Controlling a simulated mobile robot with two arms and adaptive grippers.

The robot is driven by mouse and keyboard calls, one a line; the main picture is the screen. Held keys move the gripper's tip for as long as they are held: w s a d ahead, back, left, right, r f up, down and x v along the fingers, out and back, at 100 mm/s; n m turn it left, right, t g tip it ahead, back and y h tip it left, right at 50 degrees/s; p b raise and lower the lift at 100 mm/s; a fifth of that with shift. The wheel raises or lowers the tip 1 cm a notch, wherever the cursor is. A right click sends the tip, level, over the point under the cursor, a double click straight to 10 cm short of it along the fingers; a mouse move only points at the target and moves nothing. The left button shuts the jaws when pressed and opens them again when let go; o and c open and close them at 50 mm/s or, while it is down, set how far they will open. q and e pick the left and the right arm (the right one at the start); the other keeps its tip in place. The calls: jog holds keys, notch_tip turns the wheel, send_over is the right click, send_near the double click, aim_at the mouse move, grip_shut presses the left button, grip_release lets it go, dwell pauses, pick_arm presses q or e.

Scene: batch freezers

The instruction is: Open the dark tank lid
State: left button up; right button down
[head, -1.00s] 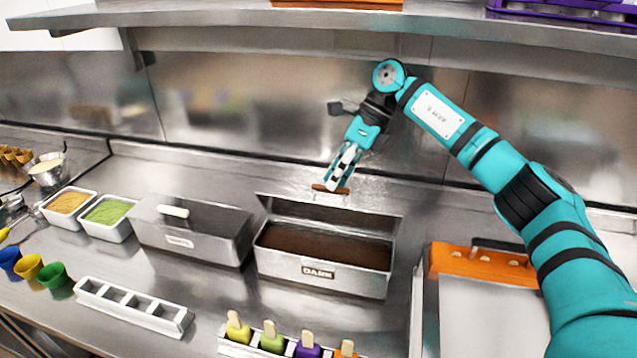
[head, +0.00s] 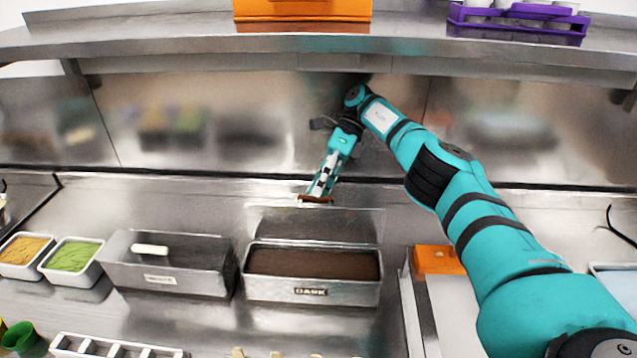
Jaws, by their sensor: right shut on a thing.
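The dark tank (head: 312,291) is a steel box with a "DARK" label on its front and dark brown contents showing. Its steel lid (head: 345,222) stands raised at the back edge, tilted up. My right gripper (head: 317,198) is at the top edge of the lid, shut on the brown lid handle (head: 311,201). The handle is partly hidden by the fingers. My left gripper is out of view.
A closed steel tank with a white handle (head: 150,250) stands to the left. Tubs of green (head: 72,256) and tan food stand farther left. An orange block (head: 438,260) is at the right. A steel shelf (head: 400,45) runs overhead.

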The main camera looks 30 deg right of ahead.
jog(key=shift+s+f, duration=0.15)
jog(key=shift+f, duration=0.45)
jog(key=shift+s+f, duration=0.15)
jog(key=shift+f, duration=0.45)
jog(key=c, duration=1.5)
grip_release()
jog(key=shift+a, duration=0.1)
jog(key=shift+o, duration=1.1)
jog(key=shift+w+a, duration=0.15)
jog(key=shift+w, duration=0.05)
notch_tip(320, 180, up, 10)
jog(key=shift+w, duration=0.15)
